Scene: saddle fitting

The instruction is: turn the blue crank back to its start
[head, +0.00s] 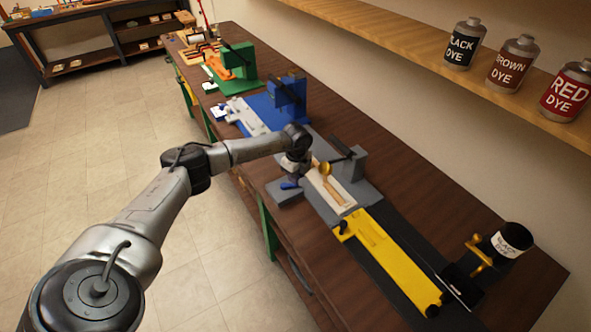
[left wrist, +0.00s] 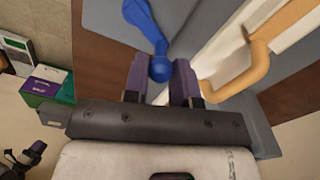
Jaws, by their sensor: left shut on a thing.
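The blue crank (left wrist: 147,22) shows in the left wrist view, its arm running from a round hub down to a ball knob. My left gripper (left wrist: 160,75) has its two purple-grey fingers on either side of that knob and is shut on it. In the head view the crank (head: 288,185) is a small blue piece at the front edge of a grey fixture, and my left gripper (head: 293,174) is just above it, partly hiding it. My right gripper is in neither view.
A white slide with a tan looped strap (left wrist: 262,60) lies beside the crank. A grey press stand (head: 350,164) rises behind it. A yellow fixture (head: 390,262) lies to the right, a blue press (head: 287,97) farther back. Dye bottles (head: 462,45) stand on the shelf.

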